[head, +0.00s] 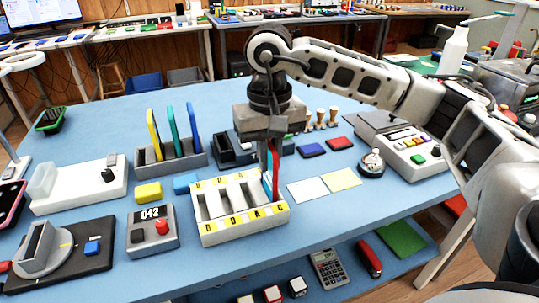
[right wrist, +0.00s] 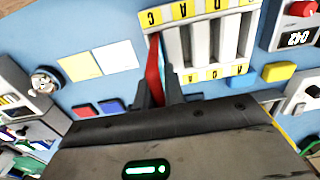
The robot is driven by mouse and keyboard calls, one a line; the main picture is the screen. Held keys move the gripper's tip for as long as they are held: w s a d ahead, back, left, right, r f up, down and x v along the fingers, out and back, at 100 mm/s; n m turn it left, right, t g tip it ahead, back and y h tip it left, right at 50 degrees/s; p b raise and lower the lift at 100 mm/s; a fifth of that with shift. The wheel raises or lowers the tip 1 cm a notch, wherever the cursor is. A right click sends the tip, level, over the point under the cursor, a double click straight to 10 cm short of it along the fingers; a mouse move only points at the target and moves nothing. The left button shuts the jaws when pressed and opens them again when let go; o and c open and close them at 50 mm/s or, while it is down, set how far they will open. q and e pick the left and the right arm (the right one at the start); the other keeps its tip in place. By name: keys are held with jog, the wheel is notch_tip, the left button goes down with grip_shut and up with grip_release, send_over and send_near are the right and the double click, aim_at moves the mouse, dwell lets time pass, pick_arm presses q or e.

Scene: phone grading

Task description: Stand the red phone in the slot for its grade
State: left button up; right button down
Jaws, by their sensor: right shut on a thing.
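My right gripper (head: 270,147) is shut on the red phone (head: 276,168), which hangs upright and edge-on below the fingers. In the right wrist view the fingers (right wrist: 160,93) pinch the red phone (right wrist: 153,70), with a light-blue face on one side. The white slotted rack (head: 243,222) has yellow lettered labels along its front and back. The phone is at the rack's right end, by the slot labelled C; the rack also shows in the right wrist view (right wrist: 183,38). I cannot tell how far its lower edge is inside. The other slots look empty. My left gripper is out of view.
A grey holder (head: 172,160) with yellow, teal and blue upright phones stands behind left. White and yellow cards (head: 308,190) and a bell (head: 371,163) lie right. The table's front edge is near.

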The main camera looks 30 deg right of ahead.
aim_at(270, 144)
jog(key=c, duration=1.1)
grip_release()
jog(key=shift+r+p, duration=0.45)
jog(key=shift+r, duration=0.35)
jog(key=shift+r+p, duration=0.4)
jog(key=shift+r, duration=0.35)
